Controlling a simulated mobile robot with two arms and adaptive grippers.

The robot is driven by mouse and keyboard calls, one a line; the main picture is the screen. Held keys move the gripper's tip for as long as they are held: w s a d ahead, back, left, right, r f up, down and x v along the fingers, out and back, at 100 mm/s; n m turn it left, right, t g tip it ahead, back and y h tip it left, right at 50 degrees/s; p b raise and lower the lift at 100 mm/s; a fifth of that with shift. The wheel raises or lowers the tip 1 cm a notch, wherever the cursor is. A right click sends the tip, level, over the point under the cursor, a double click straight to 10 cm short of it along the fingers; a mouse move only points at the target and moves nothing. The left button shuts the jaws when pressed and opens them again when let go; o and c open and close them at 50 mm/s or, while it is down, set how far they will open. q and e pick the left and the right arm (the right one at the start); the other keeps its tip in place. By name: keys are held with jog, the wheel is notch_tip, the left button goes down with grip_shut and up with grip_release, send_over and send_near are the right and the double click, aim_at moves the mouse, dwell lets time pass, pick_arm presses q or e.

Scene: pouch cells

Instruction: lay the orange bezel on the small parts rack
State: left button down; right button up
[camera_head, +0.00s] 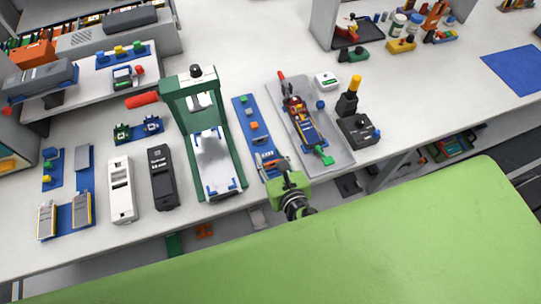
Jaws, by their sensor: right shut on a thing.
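The small parts rack looks to be the long blue strip (243,108) on the white bench, right of the green press. Small pieces, among them a green one and an orange one (253,126), sit along it. My right gripper (276,166) is over the near end of this strip, with its green body at the bench's front edge. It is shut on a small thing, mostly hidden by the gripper. A bit of orange shows at the fingertips, so it appears to be the orange bezel. Whether it touches the strip I cannot tell. My left gripper is not in view.
The tall green press (212,150) stands close on the left. A grey tray (335,155) with a red-handled tool lies close on the right, with a black device (358,130) beyond it. Bare bench lies further right, before a blue mat (515,68).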

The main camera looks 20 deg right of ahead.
aim_at(267, 157)
jog(key=shift+f, duration=0.3)
dwell(0.4)
dwell(0.6)
jog(key=shift+p, duration=0.7)
dwell(0.4)
jog(key=shift+f+b, duration=1)
jog(key=shift+f, duration=0.4)
jog(key=o, duration=0.8)
